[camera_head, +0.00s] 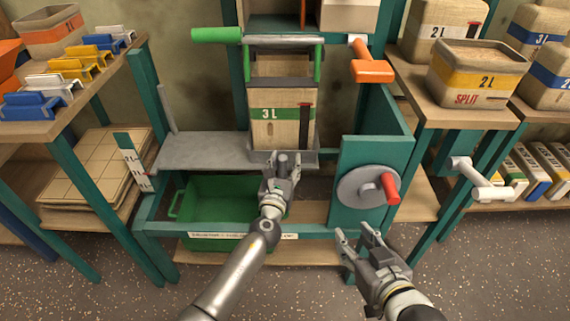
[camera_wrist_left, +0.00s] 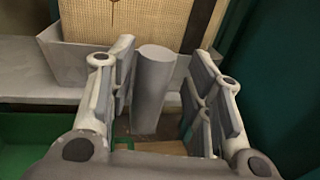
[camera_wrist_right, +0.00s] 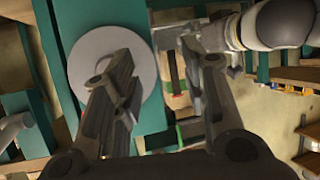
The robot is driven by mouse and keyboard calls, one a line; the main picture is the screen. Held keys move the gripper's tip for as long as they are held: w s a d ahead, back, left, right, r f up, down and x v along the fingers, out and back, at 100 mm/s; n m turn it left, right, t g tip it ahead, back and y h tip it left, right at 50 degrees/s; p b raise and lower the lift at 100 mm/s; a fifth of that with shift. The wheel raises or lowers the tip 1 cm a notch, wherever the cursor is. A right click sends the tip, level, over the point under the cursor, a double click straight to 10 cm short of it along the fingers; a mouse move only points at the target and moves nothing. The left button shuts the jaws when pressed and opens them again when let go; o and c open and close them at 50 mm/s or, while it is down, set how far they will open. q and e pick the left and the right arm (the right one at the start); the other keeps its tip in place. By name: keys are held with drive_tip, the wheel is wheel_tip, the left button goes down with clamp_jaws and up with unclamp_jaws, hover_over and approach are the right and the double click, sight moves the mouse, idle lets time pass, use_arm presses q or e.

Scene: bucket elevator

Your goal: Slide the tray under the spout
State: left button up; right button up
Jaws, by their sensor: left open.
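A 3L bucket (camera_head: 283,118) with a green band stands in the middle of the teal frame, in a shallow grey tray-like holder (camera_head: 310,156). A grey upright peg (camera_wrist_left: 154,85) stands in front of the holder. My left gripper (camera_head: 283,165) is open, with its fingers on either side of the peg; contact cannot be told. A green tub (camera_head: 185,208) sits below the grey shelf (camera_head: 205,151), partly hidden by my left arm. My right gripper (camera_head: 355,233) is open and empty, in front of and below the grey wheel (camera_head: 360,187). I cannot make out a spout for certain.
The wheel has a red knob (camera_head: 389,187) and is mounted on a teal panel (camera_head: 355,152). An orange lever (camera_head: 371,70) and a green handle (camera_head: 217,35) are above. Side tables hold coloured clips (camera_head: 80,68) and a 2L bucket (camera_head: 475,95).

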use_arm(q)
drive_tip(key=shift+a, duration=0.1)
drive_tip(key=shift+s+a, duration=0.1)
drive_tip(key=shift+s, duration=0.4)
drive_tip(key=v, duration=1.1)
